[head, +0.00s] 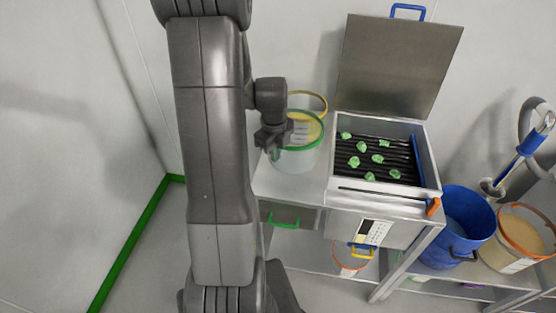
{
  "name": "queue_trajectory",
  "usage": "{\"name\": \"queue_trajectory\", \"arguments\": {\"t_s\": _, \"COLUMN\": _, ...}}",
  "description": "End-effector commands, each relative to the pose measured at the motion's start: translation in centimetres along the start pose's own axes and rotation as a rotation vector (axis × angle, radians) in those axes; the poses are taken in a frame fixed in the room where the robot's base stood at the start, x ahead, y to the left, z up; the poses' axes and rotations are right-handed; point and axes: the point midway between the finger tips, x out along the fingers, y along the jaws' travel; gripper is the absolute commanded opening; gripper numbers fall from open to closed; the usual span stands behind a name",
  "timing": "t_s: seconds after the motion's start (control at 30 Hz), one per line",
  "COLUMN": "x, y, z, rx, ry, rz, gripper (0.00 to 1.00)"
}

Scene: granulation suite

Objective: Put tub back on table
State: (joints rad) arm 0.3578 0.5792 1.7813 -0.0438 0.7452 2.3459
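A clear tub with a green rim (296,160) is at the left end of the table (268,184), beside the machine. I cannot tell whether its base rests on the table top or is slightly above it. A second tub with a yellow rim (318,101) and yellowish contents shows just behind it. My gripper (272,140) is at the left side of the green-rimmed tub, at rim height. My arm and wrist hide part of that side, and the fingers are too small and dark to show whether they are open or shut.
A machine with an open grey lid (398,65) and green lumps (353,162) on black bars stands right of the tubs. A blue bucket (465,228) and an orange-rimmed tub (515,250) stand further right. Another tub (347,266) is below. A wall is close behind; the left floor is clear.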

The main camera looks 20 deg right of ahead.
Motion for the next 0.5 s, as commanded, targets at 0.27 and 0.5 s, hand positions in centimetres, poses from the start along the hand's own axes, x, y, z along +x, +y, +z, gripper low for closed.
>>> {"name": "queue_trajectory", "arguments": {"t_s": 0.27, "x": 3.1, "y": 0.2, "z": 0.0, "rx": -0.001, "ry": 0.002, "rz": 0.002, "gripper": 0.00}}
{"name": "queue_trajectory", "arguments": {"t_s": 0.5, "x": 4.4, "y": 0.2, "z": 0.0, "rx": -0.001, "ry": 0.000, "rz": -0.001, "gripper": 0.00}}
